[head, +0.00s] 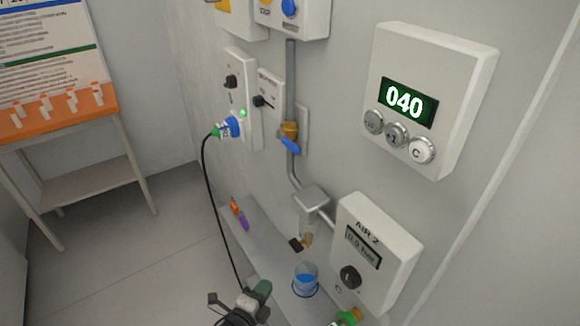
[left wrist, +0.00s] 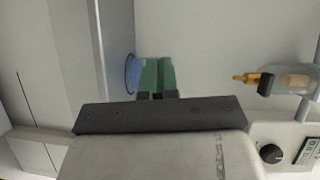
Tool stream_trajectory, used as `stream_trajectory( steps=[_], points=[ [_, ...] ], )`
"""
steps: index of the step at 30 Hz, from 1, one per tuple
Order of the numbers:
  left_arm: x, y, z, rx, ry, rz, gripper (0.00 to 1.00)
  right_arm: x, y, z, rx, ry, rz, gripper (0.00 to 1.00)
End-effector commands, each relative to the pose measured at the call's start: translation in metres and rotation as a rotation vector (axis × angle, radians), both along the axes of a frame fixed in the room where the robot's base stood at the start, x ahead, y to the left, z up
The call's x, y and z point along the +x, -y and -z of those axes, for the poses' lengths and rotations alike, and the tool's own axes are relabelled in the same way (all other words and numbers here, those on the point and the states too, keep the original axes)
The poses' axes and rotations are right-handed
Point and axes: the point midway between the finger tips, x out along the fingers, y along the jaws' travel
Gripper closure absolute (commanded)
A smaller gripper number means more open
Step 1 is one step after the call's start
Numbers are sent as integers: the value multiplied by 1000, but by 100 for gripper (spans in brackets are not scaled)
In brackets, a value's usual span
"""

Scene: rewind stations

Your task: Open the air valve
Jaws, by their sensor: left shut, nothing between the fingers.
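The air valve (head: 290,132) sits on the grey vertical pipe in the head view, with a brass body and a blue lever (head: 290,146) that slants down to the right. My left gripper (head: 263,288) is low in the head view, well below the valve and apart from it. Its green fingertips also show in the left wrist view (left wrist: 157,74), shut together and empty. The pipe runs down towards the AIR 2 box (head: 377,252), whose small screen seems to read 0.0 bar. The valve is not visible in the left wrist view. My right gripper is not in view.
A black cable (head: 212,190) hangs from a blue and green plug (head: 228,127). A counter box (head: 430,100) shows 040. An orange-topped table (head: 60,117) stands left.

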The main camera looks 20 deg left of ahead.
Motion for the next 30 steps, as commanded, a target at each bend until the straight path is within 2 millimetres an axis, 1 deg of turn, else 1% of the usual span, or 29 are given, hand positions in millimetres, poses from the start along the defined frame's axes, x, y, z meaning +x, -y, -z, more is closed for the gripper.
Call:
stream_trajectory(
  steps=[1,2,3,5,6,9,12,15,18,30],
  points=[
    [17,-1,-40,110,142,19,100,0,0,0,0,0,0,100],
    [24,0,-63,187,227,27,100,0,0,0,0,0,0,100],
    [31,0,-94,289,341,31,100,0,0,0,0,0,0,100],
    [37,0,-139,444,507,21,100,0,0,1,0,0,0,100],
    [39,0,-168,544,612,7,100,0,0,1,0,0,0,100],
    [35,2,-226,765,839,-49,100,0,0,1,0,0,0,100],
    [27,4,-267,933,1003,-113,100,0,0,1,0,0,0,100],
    [19,6,-291,1043,1107,-163,100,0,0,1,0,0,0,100],
    [15,7,-302,1097,1157,-191,100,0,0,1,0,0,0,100],
    [15,8,-307,1109,1166,-197,100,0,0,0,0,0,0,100]
  ],
)
